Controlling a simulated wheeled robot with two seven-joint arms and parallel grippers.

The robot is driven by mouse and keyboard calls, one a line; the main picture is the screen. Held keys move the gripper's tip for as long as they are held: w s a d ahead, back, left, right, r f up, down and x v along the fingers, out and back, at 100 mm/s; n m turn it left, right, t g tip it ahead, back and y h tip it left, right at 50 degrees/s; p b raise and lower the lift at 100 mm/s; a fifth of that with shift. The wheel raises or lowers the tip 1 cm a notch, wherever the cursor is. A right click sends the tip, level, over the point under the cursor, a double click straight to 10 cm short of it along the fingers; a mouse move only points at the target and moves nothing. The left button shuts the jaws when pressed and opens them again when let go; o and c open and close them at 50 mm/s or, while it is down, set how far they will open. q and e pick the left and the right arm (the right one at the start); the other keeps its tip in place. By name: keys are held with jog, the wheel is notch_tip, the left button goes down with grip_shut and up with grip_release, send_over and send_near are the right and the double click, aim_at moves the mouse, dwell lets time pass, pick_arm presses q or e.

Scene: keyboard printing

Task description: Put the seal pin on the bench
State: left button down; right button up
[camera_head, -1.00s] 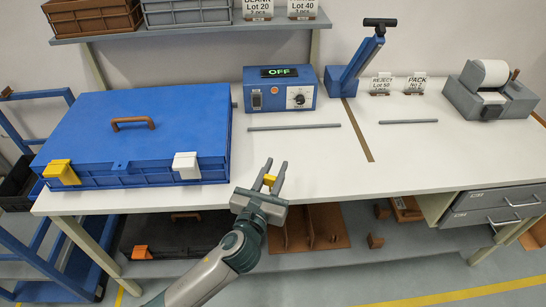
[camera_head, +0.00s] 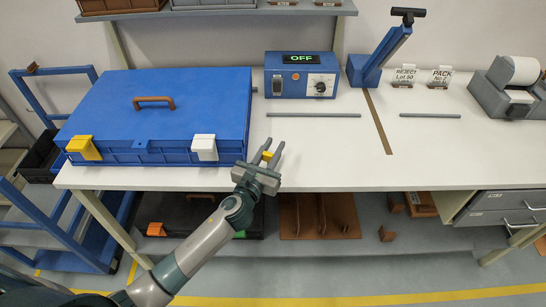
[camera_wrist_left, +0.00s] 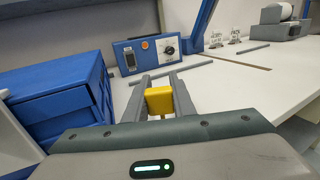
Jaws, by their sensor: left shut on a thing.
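My left gripper (camera_head: 269,153) is shut on a small yellow block-like piece, which I take to be the seal pin (camera_head: 267,156). The yellow piece also shows between the two grey fingers in the left wrist view (camera_wrist_left: 159,99). The gripper is over the front edge of the white bench (camera_head: 330,165), just right of the blue case. I cannot tell whether the piece touches the bench. My right gripper is not in view.
The blue lidded case (camera_head: 190,95) has a yellow latch (camera_head: 83,148) and a white latch (camera_head: 204,147). A blue control box (camera_head: 300,76) reading OFF stands behind, with a grey bar (camera_head: 313,115) before it. The bench's front middle is clear.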

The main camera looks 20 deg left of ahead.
pick_arm(q)
jog(key=shift+f+b, duration=0.35)
jog(key=shift+f, duration=1.65)
jog(key=shift+f, duration=0.2)
jog(key=c, duration=1.5)
grip_release()
jog(key=shift+r, duration=0.1)
